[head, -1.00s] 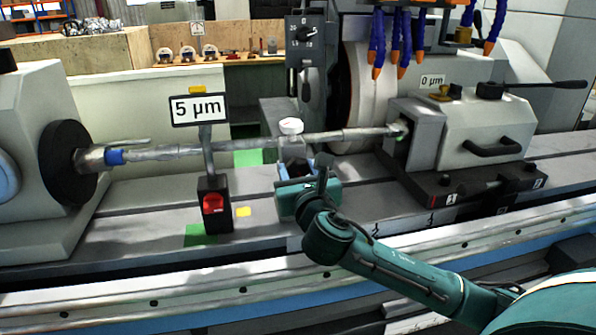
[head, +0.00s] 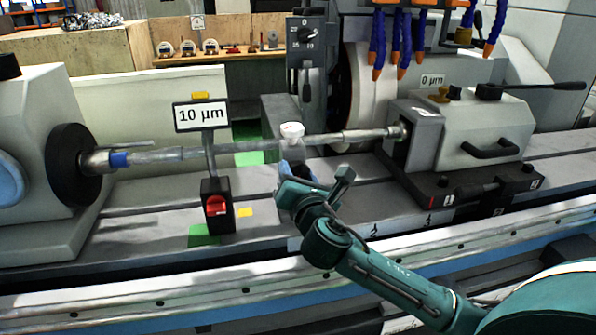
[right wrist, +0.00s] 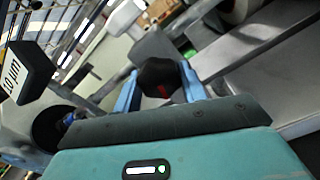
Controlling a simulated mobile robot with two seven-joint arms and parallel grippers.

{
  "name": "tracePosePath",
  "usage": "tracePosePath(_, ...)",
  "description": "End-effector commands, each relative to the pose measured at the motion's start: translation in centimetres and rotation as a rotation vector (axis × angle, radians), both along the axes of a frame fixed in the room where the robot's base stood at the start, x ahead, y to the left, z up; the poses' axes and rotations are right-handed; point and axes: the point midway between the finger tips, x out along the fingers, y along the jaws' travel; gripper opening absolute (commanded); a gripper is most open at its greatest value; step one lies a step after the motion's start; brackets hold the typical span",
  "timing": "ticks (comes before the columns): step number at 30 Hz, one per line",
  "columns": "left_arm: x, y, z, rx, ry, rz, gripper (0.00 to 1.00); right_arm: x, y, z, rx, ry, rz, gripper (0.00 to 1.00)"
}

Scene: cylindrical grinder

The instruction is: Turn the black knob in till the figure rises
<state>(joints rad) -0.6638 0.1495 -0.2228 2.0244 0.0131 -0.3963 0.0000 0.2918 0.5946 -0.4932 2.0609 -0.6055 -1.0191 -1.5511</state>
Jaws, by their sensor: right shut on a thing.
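The black knob (right wrist: 160,78) sits between the two blue fingers of my right gripper (head: 298,172) in the right wrist view, with a small red mark on it. The right gripper (right wrist: 160,84) is shut on it. In the head view the gripper body mostly hides the knob, below a white round dial (head: 292,130) near the workpiece shaft (head: 250,146). The sign on the post (head: 201,115) reads 10 µm. It also shows tilted in the right wrist view (right wrist: 22,70). My left gripper is not in view.
The chuck (head: 75,165) holds the shaft at the left, and the tailstock (head: 460,130) supports it at the right. A black box with a red switch (head: 217,205) stands left of my gripper. Blue hoses (head: 400,45) hang above.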

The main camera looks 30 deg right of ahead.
Motion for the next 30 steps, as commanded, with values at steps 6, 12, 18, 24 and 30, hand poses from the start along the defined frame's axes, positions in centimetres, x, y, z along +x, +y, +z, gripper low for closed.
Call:
tracePosePath(6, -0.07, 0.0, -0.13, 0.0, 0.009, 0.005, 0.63, -0.01, 0.05, -0.04, 0.063, -0.014, 0.0, 0.18)
tracePosePath(12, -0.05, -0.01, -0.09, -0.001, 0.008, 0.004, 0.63, -0.01, 0.05, -0.07, 0.076, -0.017, 0.0, 0.18)
tracePosePath(18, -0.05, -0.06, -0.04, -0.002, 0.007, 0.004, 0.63, -0.01, 0.05, -0.08, 0.076, -0.018, 0.001, 0.18)
tracePosePath(24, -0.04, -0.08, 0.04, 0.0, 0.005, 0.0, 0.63, 0.0, 0.06, -0.07, 0.075, -0.018, 0.001, 0.51)
tracePosePath(30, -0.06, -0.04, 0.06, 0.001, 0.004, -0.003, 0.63, 0.0, 0.04, -0.04, 0.075, -0.018, 0.0, 0.63)
